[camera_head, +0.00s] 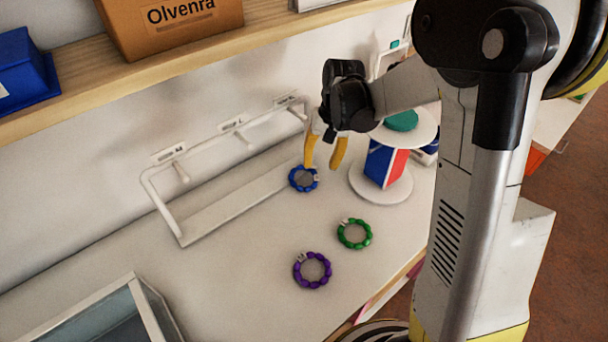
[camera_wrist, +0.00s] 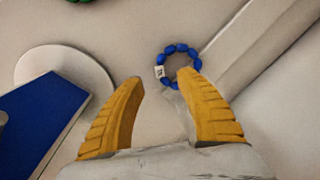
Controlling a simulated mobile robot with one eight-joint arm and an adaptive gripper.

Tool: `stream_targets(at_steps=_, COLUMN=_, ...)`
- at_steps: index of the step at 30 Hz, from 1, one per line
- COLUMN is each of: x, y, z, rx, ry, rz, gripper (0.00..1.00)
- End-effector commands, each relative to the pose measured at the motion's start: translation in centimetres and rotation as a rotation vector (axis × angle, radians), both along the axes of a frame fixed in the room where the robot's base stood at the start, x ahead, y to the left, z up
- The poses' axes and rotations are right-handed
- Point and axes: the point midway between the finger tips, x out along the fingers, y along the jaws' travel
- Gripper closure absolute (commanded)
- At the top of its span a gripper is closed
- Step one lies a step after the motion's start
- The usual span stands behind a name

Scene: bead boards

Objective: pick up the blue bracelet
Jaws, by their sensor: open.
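The blue bracelet (camera_head: 293,182) is a ring of blue beads with a small pale tag. It lies flat on the white counter beside the white rack. It also shows in the wrist view (camera_wrist: 167,56), ahead of the fingertips, with its lower right edge close to or behind the right finger's tip. My gripper (camera_head: 325,167) has yellow fingers spread apart, above and just right of the bracelet in the head view. Nothing is between the fingers (camera_wrist: 163,82). Whether a finger touches the beads cannot be told.
A green bracelet (camera_head: 367,240) and a purple bracelet (camera_head: 299,281) lie nearer the front. A white rack (camera_head: 217,203) stands along the wall. A white round stand (camera_head: 367,190) with a blue and red block (camera_head: 380,162) is at right. A glass-topped case (camera_head: 150,306) is front left.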

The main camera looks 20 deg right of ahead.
Motion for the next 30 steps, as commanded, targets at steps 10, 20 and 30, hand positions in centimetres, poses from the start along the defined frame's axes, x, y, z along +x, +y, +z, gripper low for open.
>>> stream_targets(at_steps=10, x=0.4, y=0.3, z=-3.3, rx=0.000, ry=-0.001, rz=0.000, gripper=0.58)
stream_targets(at_steps=20, x=0.7, y=0.8, z=-6.9, rx=-0.001, ry=-0.002, rz=0.000, gripper=0.58)
stream_targets(at_steps=30, x=0.7, y=0.8, z=-6.7, rx=-0.001, ry=-0.002, rz=0.000, gripper=1.00)
